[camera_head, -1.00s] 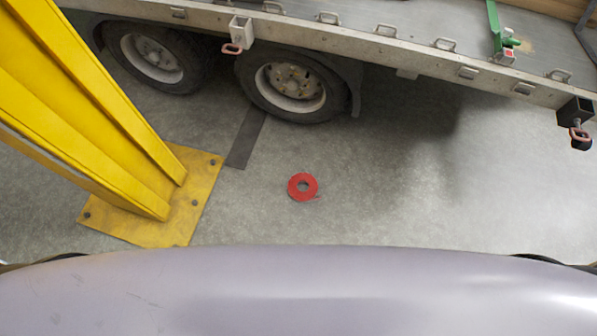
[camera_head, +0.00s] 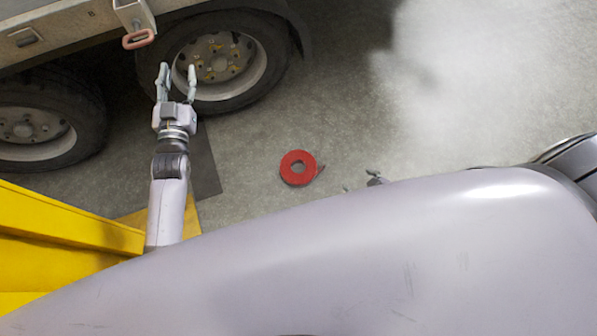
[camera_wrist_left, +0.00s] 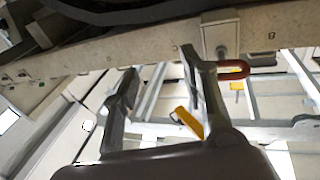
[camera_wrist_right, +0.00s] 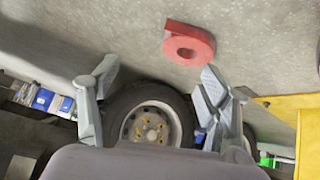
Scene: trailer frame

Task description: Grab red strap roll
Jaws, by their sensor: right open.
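The red strap roll (camera_head: 298,168) lies flat on the concrete floor in the middle of the head view, with a short loose tail at its right. It also shows in the right wrist view (camera_wrist_right: 188,43), beyond and above the fingertips. My right gripper (camera_wrist_right: 158,82) is open and empty; in the head view only its fingertips (camera_head: 362,183) show past my body's edge, to the right of the roll and apart from it. My left gripper (camera_head: 176,82) is open and empty, raised in front of a trailer wheel; its two spread fingers show in the left wrist view (camera_wrist_left: 158,80).
The trailer's wheels (camera_head: 222,62) and side rail (camera_head: 45,38) stand at the upper left. A yellow post (camera_head: 60,225) is at the lower left, close to my left arm. The floor around the roll is clear.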

